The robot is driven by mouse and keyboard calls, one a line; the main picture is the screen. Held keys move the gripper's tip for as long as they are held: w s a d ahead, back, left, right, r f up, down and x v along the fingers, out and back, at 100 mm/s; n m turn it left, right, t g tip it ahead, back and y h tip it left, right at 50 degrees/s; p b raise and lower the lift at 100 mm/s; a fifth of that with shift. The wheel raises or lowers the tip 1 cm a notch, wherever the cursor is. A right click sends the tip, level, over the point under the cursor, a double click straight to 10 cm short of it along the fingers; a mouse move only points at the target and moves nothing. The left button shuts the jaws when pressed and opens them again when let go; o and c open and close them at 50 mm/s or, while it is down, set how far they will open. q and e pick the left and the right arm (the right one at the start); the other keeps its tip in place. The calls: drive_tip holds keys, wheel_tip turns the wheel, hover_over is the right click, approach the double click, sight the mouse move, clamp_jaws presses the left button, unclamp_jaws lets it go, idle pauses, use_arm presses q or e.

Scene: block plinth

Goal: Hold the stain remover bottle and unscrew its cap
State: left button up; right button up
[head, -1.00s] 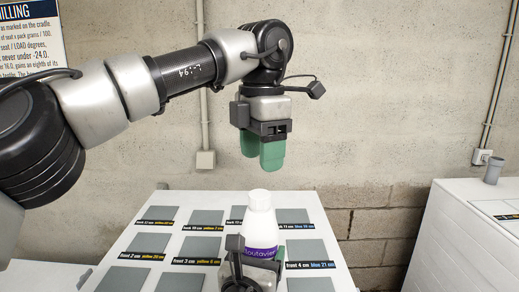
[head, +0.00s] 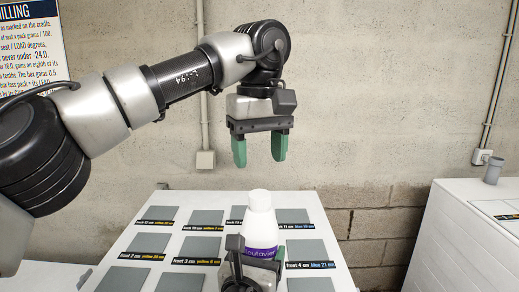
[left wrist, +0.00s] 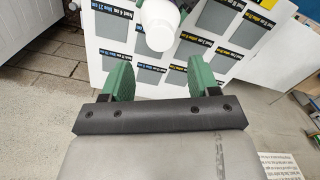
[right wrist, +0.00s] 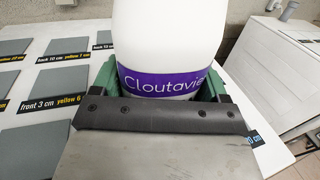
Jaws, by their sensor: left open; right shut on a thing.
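The stain remover bottle (head: 261,224) is white with a purple label band and stands upright over the white plinth top. Its white cap (head: 259,200) is on top and also shows in the left wrist view (left wrist: 160,28). My right gripper (head: 254,268) is shut around the bottle's body; in the right wrist view the green fingers sit on both sides of the label (right wrist: 165,84). My left gripper (head: 260,152) is open and empty above the cap, pointing down, with clear space between fingertips and cap. Whether the bottle's base touches the plinth is hidden.
The plinth (head: 175,258) carries several grey square pads with black labels. A white cabinet (head: 460,240) with a grey cup (head: 493,170) stands at the right. A concrete wall (head: 370,90) is behind. The air around my left gripper is clear.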

sight(259, 193)
use_arm(q)
wheel_tip(259, 193, down, 8)
drive_tip(key=shift+r, duration=0.1)
idle(0.4)
